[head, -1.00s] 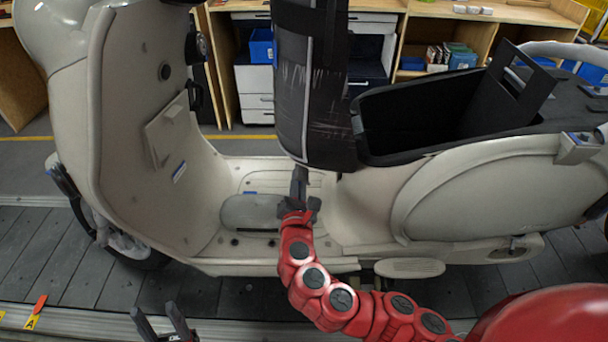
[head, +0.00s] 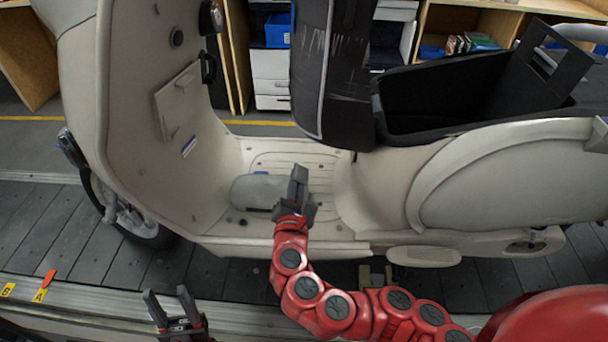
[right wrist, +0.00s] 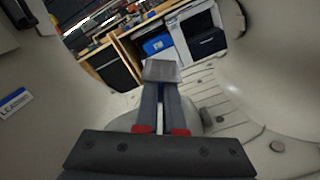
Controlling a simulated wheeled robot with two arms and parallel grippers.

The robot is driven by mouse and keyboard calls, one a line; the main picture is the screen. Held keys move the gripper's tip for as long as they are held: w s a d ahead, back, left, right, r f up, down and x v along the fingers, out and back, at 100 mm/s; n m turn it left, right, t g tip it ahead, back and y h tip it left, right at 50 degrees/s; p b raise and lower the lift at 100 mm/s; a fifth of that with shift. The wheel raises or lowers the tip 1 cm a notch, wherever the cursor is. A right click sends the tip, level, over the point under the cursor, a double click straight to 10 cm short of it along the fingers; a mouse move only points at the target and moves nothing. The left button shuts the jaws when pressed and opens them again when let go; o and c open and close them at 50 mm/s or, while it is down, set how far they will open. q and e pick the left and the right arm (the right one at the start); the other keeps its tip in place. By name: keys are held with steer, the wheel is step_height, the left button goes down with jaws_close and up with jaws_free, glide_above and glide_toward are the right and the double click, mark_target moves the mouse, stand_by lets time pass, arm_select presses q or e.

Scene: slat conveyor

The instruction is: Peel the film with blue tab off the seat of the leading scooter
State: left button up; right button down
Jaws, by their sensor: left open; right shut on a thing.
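The cream scooter (head: 390,180) stands side-on in the head view, its seat (head: 335,70) tipped up above the footwell. A shiny film with streaks of glare appears to cover the dark seat. I cannot make out a blue tab on it. My right gripper (head: 299,178) is below and left of the seat's lower end, over the footwell. In the right wrist view its fingers (right wrist: 162,95) are close together with a grey block at the tips; what they grip is unclear. My left gripper (head: 169,300) is open and empty at the lower left, away from the scooter.
A rounded grey object (head: 258,190) lies on the scooter's footboard, with a small blue patch beside it. An open black storage box (head: 440,95) sits behind the seat. The slatted conveyor (head: 220,268) runs underneath. Wooden shelves with blue bins (head: 277,30) stand behind.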

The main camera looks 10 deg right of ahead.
steer(key=shift+s+a+f+b, duration=0.45)
steer(key=shift+a+f+b, duration=0.05)
steer(key=shift+a+f, duration=0.1)
steer(key=shift+s+a, duration=0.2)
steer(key=shift+a, duration=0.05)
steer(key=s+a+f+b, duration=0.1)
steer(key=a+b, duration=0.1)
steer(key=s+a+f+b, duration=0.2)
steer(key=b, duration=0.1)
steer(key=shift+f, duration=0.2)
steer(key=shift+s+a+r, duration=0.1)
steer(key=shift+r, duration=0.05)
steer(key=shift+s, duration=0.1)
